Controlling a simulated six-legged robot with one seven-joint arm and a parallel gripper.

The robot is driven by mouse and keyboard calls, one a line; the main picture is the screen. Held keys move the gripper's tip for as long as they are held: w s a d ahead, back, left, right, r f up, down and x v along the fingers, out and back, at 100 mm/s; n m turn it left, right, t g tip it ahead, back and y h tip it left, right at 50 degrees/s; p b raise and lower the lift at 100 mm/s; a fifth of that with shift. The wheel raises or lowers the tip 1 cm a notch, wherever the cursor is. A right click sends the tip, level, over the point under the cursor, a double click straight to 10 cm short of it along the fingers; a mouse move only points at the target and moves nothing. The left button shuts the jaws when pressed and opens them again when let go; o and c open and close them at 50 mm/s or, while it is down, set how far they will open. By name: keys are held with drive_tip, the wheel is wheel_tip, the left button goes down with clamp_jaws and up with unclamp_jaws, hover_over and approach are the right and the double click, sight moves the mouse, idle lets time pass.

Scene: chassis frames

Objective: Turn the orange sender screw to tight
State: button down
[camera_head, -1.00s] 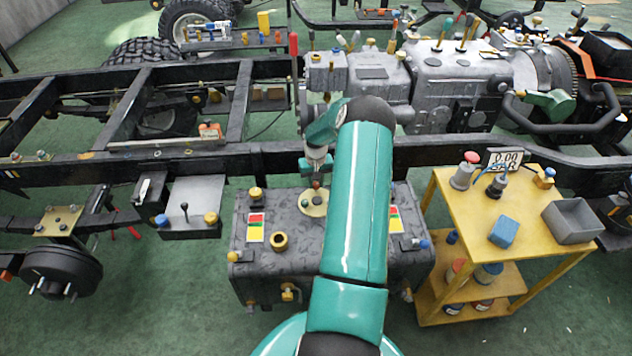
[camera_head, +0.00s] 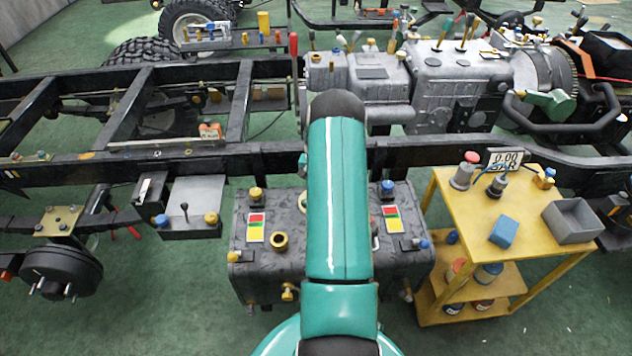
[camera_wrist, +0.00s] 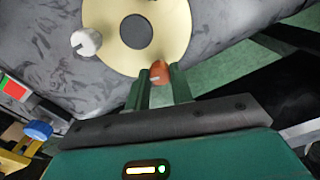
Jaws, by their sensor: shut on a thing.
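The orange sender screw (camera_wrist: 159,71) shows in the wrist view at the lower edge of a round cream sender plate (camera_wrist: 171,33) with a dark centre. My gripper (camera_wrist: 160,79) has its two green fingers on either side of the screw and is shut on it. A white screw (camera_wrist: 86,42) stands at the plate's left edge. In the head view my arm covers the gripper and the orange screw; only a sliver of the plate shows. The plate sits on top of the dark tank (camera_head: 262,215).
A black frame rail (camera_head: 420,154) runs behind the tank. A yellow cart (camera_head: 455,210) stands close on the right.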

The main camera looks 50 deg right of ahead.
drive_tip(key=m, duration=1.3)
drive_tip(key=shift+m, duration=0.4)
idle(0.3)
drive_tip(key=c, duration=1.2)
unclamp_jaws()
wheel_tip(320, 180, up, 14)
drive_tip(key=shift+f, duration=0.1)
